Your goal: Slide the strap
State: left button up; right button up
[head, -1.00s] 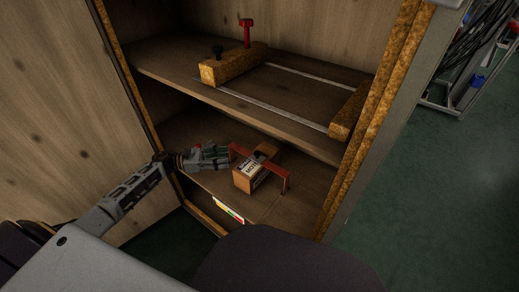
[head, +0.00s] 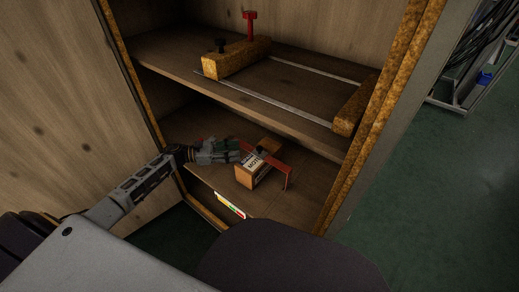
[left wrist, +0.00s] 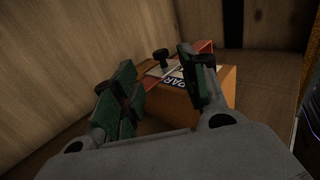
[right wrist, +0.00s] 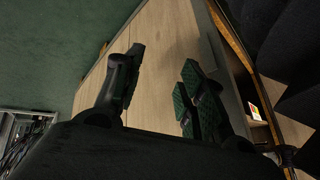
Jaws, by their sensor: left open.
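A red strap (head: 278,166) runs over a small orange-brown box (head: 246,177) with a printed label on the lower shelf. Its right end bends down in front of the box. In the left wrist view the strap (left wrist: 207,46) crosses the box (left wrist: 228,85), with a black knob (left wrist: 160,56) on top. My left gripper (head: 240,151) is at the left end of the strap. In the left wrist view its fingers (left wrist: 155,64) are apart, with the strap and knob between or just beyond them; I cannot tell if they touch. My right gripper (right wrist: 162,80) is open and empty.
The upper shelf (head: 185,62) holds a wooden block (head: 235,59) with a red peg, two thin metal rails and another block (head: 355,108). The cabinet's side post (head: 385,85) bounds the right. The lower shelf's front right is clear. A coloured label (head: 230,205) is on its edge.

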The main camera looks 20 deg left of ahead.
aim_at(259, 148)
pick_arm(q)
jog(key=b+x, duration=0.1)
jog(key=x, duration=0.8)
jog(key=shift+s+b, duration=0.1)
jog(key=shift+b, duration=0.2)
jog(key=shift+x, duration=0.8)
pick_arm(e)
jog(key=f, duration=0.3)
jog(key=shift+s+a+f+t, duration=0.15)
jog(key=shift+a+f+t, duration=0.05)
jog(key=shift+a+t, duration=0.1)
pick_arm(q)
jog(key=shift+c, duration=0.2)
jog(key=c, duration=0.4)
grip_shut()
pick_arm(e)
jog(key=shift+w+r, duration=0.25)
jog(key=shift+w, duration=0.15)
